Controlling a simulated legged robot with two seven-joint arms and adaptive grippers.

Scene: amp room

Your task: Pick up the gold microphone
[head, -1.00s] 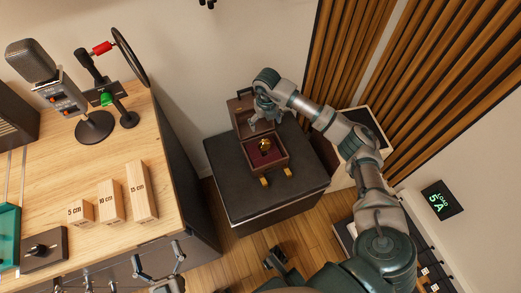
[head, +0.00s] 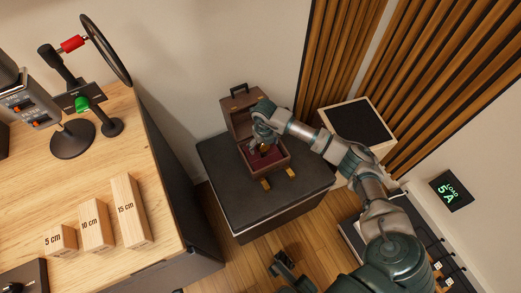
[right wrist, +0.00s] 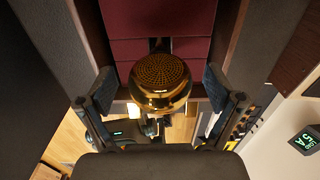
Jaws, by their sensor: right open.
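The gold microphone (head: 265,150) sits in an open brown case (head: 272,172) with a dark red lining, on a black box. The right wrist view shows its round, perforated gold head (right wrist: 161,78) up close. My right gripper (head: 262,141) is over the case and partly hides the microphone in the head view. In the right wrist view its fingers (right wrist: 159,88) are spread on either side of the gold head, with a gap on each side. The gripper is open and holds nothing.
The black box (head: 222,190) stands by the wall, right of a wooden desk (head: 160,180). The raised case lid (head: 238,116) stands behind the gripper. A black-topped cabinet (head: 358,122) stands right of the arm.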

